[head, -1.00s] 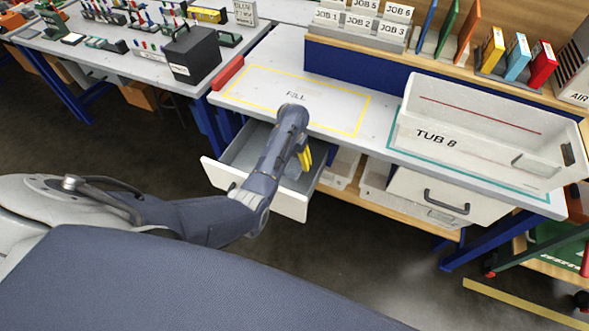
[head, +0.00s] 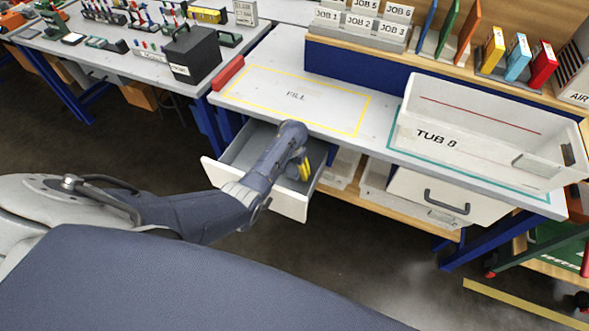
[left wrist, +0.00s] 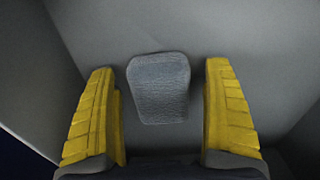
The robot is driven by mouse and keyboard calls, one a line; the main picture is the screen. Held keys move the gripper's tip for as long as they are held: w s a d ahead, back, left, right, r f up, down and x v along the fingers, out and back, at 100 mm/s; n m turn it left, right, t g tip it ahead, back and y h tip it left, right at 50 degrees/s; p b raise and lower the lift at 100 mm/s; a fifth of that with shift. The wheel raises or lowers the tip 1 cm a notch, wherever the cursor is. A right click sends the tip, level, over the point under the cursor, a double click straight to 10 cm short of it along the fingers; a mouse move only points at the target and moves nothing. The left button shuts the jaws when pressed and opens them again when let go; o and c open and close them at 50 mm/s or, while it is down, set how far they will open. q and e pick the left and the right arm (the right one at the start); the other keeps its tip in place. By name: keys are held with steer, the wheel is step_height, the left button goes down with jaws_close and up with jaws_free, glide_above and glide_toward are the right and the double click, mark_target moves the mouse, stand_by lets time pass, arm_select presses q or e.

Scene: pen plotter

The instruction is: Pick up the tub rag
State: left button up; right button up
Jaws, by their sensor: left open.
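The tub rag (left wrist: 159,88) appears to be the small grey textured piece lying on the grey drawer floor in the left wrist view. My left gripper (left wrist: 163,115) is open, with one yellow finger on each side of the grey piece and a gap on both sides. In the head view my left gripper (head: 303,170) is down in the open drawer (head: 240,180), and my arm hides the rag there. My right gripper is not in view.
The drawer's walls stand close around my left gripper. Above is the bench top with a yellow-outlined FILL area (head: 310,92), which is bare. A white tub marked TUB 8 (head: 470,130) stands on the right. A shut drawer (head: 450,195) is below it.

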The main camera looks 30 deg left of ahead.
mark_target(293, 169)
arm_select(q)
steer(key=c, duration=1.1)
steer(key=shift+r, duration=0.1)
steer(key=shift+c, duration=0.2)
steer(key=shift+r, duration=4.9)
